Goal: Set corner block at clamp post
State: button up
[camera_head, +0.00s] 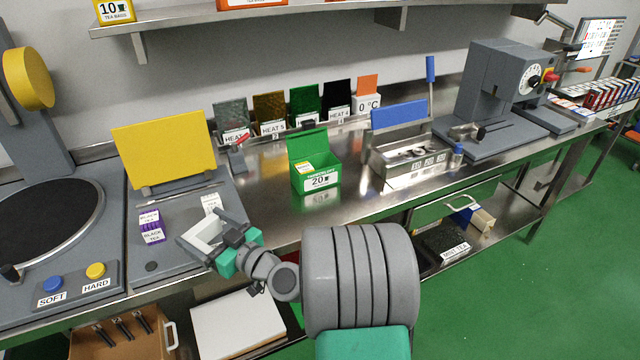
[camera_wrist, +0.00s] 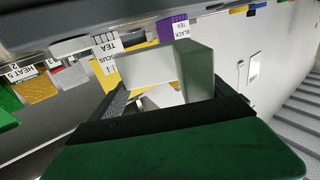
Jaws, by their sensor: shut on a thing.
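My gripper (camera_head: 226,243) is shut on a pale grey, L-shaped corner block (camera_head: 203,235), held over the front right of the grey packing plate (camera_head: 178,250). In the wrist view the corner block (camera_wrist: 193,72) sits between the two dark fingers, its two walls standing up from the grip. A small grey upright with a red lever (camera_head: 238,156) stands behind the plate's right rear corner; it may be the clamp post, but I cannot be sure. The block is apart from it. The block hides part of the plate, and I cannot tell whether it touches the plate.
A yellow panel (camera_head: 165,152) rises at the plate's rear. A green carton (camera_head: 316,173) stands right on the steel bench, with bare steel around it.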

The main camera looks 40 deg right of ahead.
jog(key=s+d+r+m+h+b, duration=0.25)
jog(key=s+d, duration=0.25)
jog(key=d, duration=0.5)
jog(key=s+d+r+m+h+b, duration=0.15)
jog(key=s+d+h, duration=0.3)
jog(key=d, duration=0.65)
jog(key=s+d+r+m+h+b, duration=0.25)
jog(key=s+d, duration=0.25)
jog(key=d, duration=0.5)
jog(key=w+d+f, duration=0.1)
jog(key=w+f, duration=0.1)
jog(key=w, duration=0.2)
jog(key=w+d+f+p, duration=0.1)
jog(key=w+d+f, duration=0.1)
jog(key=w+f, duration=0.1)
jog(key=w+d+f+p, duration=0.1)
jog(key=w+d+f, duration=0.1)
jog(key=w, duration=0.3)
jog(key=shift+w+f, duration=0.25)
jog(key=shift+f, duration=0.5)
jog(key=f, duration=0.2)
jog(key=shift+w+f+p, duration=0.2)
jog(key=shift+f+p, duration=0.1)
jog(key=shift+f, duration=0.4)
jog(key=shift+f, duration=0.2)
jog(key=o, duration=1.5)
